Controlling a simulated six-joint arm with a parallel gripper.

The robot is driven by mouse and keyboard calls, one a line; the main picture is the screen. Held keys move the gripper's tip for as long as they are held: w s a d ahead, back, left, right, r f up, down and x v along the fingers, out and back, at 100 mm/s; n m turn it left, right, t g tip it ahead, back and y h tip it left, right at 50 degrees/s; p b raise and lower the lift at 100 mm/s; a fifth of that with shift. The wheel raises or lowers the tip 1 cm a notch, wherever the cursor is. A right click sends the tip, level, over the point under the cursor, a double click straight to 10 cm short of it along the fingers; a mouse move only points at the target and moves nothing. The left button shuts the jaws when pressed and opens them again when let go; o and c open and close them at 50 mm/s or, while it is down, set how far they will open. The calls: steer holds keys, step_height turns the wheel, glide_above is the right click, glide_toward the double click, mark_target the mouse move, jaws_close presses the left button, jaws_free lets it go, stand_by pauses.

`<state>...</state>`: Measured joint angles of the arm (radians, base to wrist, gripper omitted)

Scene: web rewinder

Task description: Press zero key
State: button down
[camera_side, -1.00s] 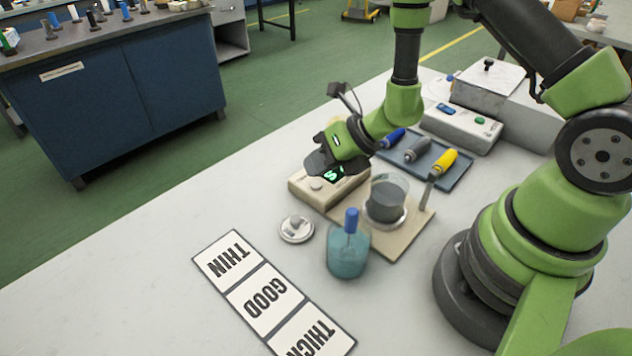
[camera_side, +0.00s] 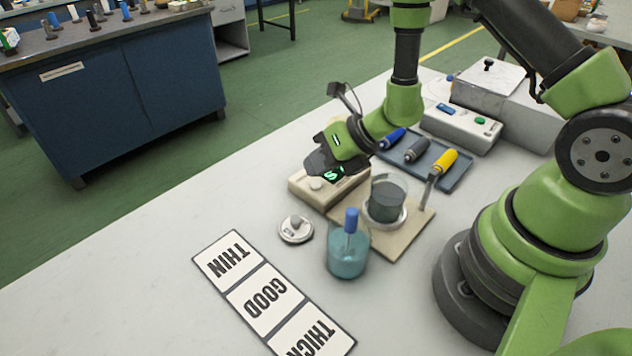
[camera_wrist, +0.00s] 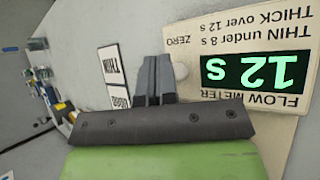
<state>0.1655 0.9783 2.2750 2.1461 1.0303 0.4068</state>
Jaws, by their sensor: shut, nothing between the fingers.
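The flow meter (camera_side: 352,190) is a cream box on the table. The wrist view shows its face (camera_wrist: 222,98) upside down, with a green display (camera_wrist: 248,72) reading 12 s. The zero key is a pale round button beside the ZERO label in the wrist view (camera_wrist: 181,71); it also shows on the meter in the side view (camera_side: 316,184). My gripper (camera_side: 312,166) is shut and empty, over the meter close to the key. In the wrist view its fingertips (camera_wrist: 154,62) lie just left of the key. I cannot tell whether they touch it.
A beaker of grey liquid (camera_side: 387,200) stands on a tan board (camera_side: 408,238) beside the meter. In front are a teal jar (camera_side: 347,262), a small round lid (camera_side: 296,229) and the THIN, GOOD, THICK card (camera_side: 265,298). A tray of handled tools (camera_side: 460,178) lies behind.

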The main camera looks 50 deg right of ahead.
mark_target(318, 182)
steer(key=shift+f, duration=0.15)
stand_by(0.5)
steer(key=shift+f, duration=0.25)
steer(key=shift+f, duration=0.35)
stand_by(0.6)
stand_by(0.3)
steer(key=shift+r, duration=0.75)
steer(key=shift+r, duration=0.15)
steer(key=shift+r, duration=2.4)
